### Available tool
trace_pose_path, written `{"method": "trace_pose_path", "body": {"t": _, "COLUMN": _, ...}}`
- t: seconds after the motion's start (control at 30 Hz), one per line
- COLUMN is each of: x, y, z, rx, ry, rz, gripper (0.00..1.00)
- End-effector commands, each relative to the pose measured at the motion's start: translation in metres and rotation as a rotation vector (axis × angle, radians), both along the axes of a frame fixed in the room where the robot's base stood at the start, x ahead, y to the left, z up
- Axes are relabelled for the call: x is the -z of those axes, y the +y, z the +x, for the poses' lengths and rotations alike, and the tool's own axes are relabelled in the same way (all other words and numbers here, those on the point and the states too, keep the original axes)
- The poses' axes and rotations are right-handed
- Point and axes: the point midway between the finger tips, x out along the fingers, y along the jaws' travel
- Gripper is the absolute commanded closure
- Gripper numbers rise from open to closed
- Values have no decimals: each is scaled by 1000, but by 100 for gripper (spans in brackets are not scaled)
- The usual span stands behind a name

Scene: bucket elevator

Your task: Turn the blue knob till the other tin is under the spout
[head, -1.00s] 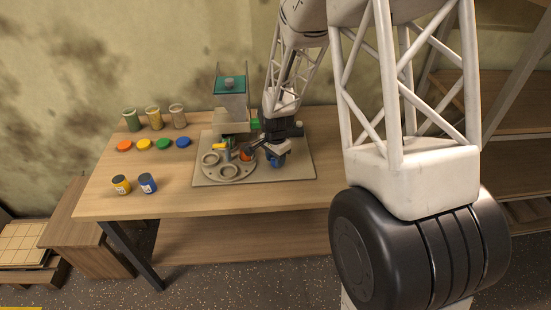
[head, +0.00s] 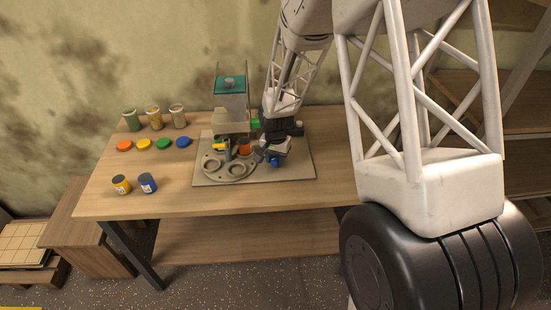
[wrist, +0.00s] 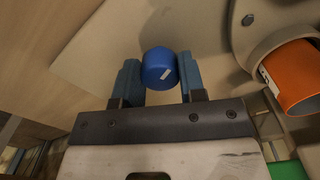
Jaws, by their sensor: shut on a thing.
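The blue knob (head: 276,162) stands on the beige base plate, to the right of the grey turntable (head: 225,177). In the wrist view the knob (wrist: 158,66) has a white mark and sits between the two fingers. My gripper (wrist: 161,80) is shut on it. An orange tin (head: 245,147) sits at the back right of the turntable, near the hopper (head: 232,105); it also shows in the wrist view (wrist: 294,77). Two round holders at the turntable's front and left look empty. The spout and any tin behind the orange one cannot be made out.
The table's front strip is clear.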

Motion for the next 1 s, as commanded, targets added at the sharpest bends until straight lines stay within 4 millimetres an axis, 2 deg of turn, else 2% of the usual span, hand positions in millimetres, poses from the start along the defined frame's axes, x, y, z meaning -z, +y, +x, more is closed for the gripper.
{"method": "trace_pose_path", "body": {"t": 1.0, "x": 0, "y": -1, "z": 1, "rx": -936, "ry": -2, "rz": -1, "gripper": 86}}
